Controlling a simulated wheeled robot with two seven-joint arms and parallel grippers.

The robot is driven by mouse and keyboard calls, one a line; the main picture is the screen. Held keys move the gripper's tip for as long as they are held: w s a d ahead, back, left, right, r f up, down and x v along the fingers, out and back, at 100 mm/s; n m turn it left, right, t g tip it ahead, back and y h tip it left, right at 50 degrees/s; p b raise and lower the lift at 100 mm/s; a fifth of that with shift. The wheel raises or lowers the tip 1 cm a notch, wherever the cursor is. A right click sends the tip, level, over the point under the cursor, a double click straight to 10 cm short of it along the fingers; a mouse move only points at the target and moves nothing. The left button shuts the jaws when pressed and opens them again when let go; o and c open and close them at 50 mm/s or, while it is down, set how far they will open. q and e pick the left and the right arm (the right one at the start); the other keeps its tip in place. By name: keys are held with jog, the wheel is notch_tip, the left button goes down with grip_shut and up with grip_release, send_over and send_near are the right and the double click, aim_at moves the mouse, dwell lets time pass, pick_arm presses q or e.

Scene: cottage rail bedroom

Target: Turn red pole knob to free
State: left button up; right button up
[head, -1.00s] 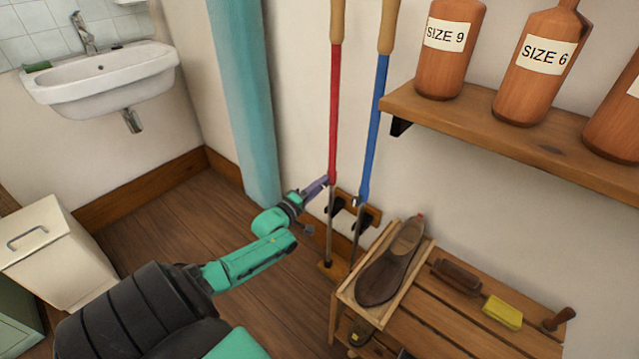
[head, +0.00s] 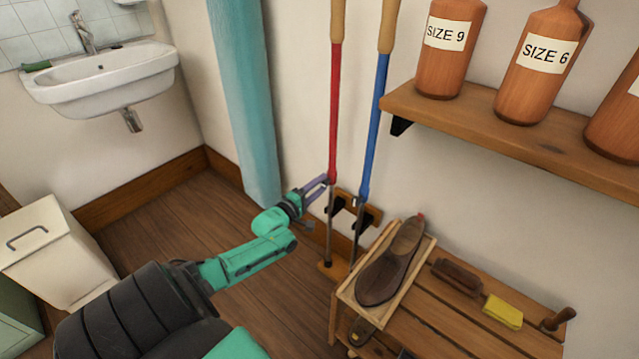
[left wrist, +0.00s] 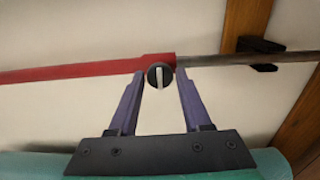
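The red pole (head: 334,110) stands near the wall, with a wooden handle on top and a thin grey shaft below. Its knob (left wrist: 160,76), a dark disc with a pale bar, sits at the lower end of the red tube (left wrist: 80,71) in the left wrist view. The bar lies across the pole. My left gripper (head: 326,181) is at this joint. In the left wrist view its purple fingers (left wrist: 160,80) stand open on either side of the knob, with small gaps. The head view does not show the knob clearly. My right gripper is out of view.
A blue pole (head: 376,120) stands just right of the red one. A wall bracket (head: 357,207) is close behind. A bench (head: 460,325) with a shoe (head: 392,265) stands to the right, below a shelf (head: 510,140) with bottles.

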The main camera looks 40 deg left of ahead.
aim_at(322, 183)
pick_arm(q)
jog(key=shift+o, duration=0.5)
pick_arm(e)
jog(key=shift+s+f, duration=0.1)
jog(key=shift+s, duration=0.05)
pick_arm(q)
jog(key=shift+s, duration=0.2)
jog(key=s+p, duration=0.2)
jog(key=s, duration=0.2)
jog(key=shift+s+r, duration=0.15)
jog(key=shift+s, duration=0.1)
jog(key=s+p, duration=0.2)
jog(key=s, duration=0.7)
jog(key=shift+s+d+p, duration=0.15)
jog(key=shift+s+p, duration=0.15)
jog(key=shift+s, duration=0.05)
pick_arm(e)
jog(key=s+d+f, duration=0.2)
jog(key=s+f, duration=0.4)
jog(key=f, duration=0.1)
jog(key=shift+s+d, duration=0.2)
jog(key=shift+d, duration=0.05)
